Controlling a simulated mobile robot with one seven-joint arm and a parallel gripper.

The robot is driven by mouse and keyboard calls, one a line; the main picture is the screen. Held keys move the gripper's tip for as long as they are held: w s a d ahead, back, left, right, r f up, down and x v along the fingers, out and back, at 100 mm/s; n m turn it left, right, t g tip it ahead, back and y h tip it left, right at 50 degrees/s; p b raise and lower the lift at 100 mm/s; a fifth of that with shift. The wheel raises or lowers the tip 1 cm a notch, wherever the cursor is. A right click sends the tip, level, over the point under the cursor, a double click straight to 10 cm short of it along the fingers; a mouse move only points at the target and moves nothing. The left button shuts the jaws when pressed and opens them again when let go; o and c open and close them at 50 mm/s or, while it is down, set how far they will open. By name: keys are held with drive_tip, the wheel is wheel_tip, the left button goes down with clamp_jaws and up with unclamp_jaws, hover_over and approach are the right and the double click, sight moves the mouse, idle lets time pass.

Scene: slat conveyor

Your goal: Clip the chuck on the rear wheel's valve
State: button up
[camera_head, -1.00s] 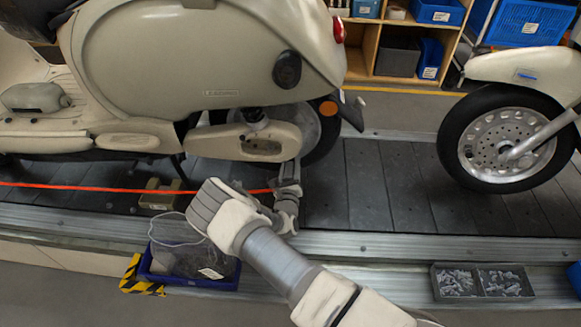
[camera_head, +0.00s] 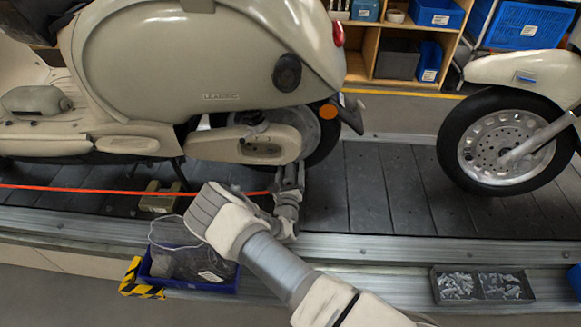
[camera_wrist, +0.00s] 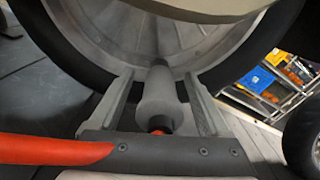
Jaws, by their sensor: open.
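The cream scooter's rear wheel (camera_head: 328,137) shows partly behind its body and cover in the head view. Its rim (camera_wrist: 105,35) and dark tyre fill the top of the wrist view. My gripper (camera_head: 290,168) is low beside this wheel, fingers pointing up towards the rim. In the wrist view my gripper (camera_wrist: 158,78) is open, one finger on each side of the grey chuck (camera_wrist: 156,100). Narrow gaps show beside the chuck. Its far end meets a small stub at the rim; the valve itself is not clear. An orange hose (camera_wrist: 45,150) runs left from the gripper's base.
A second scooter's front wheel (camera_head: 508,138) stands right on the dark slat conveyor (camera_head: 385,200). A blue bin (camera_head: 190,283) with a mesh-like bag stands below the arm. A metal parts tray (camera_head: 482,285) lies front right. Shelves with blue boxes stand behind.

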drive_tip(key=s+p, duration=0.3)
drive_tip(key=s, duration=1.3)
drive_tip(key=shift+s+a, duration=0.15)
drive_tip(key=shift+a, duration=0.15)
drive_tip(key=w+d+r+m+g+h, duration=0.1)
drive_tip(key=d+r+m+h, duration=0.1)
drive_tip(key=r+m+h, duration=0.25)
drive_tip(key=w+d+r+m+h, duration=0.2)
drive_tip(key=d+r+m+h, duration=0.1)
drive_tip(key=r, duration=0.2)
drive_tip(key=s+d+r+m+g+h, duration=0.2)
drive_tip(key=s+d+r+m+g, duration=0.2)
drive_tip(key=d+r+m+g, duration=0.5)
drive_tip(key=s+d+r+m+g+h, duration=0.2)
drive_tip(key=s+d+r+m+g, duration=0.35)
drive_tip(key=r+m, duration=0.45)
drive_tip(key=s+a+r+m+t+y, duration=0.2)
drive_tip(key=s+r+m+t+y, duration=0.1)
drive_tip(key=s+r+m+y, duration=1.05)
wheel_tip(320, 180, up, 18)
drive_tip(key=s+h+p, duration=0.1)
drive_tip(key=p, duration=1.5)
drive_tip(key=shift+a+p, duration=0.2)
drive_tip(key=shift+p, duration=0.2)
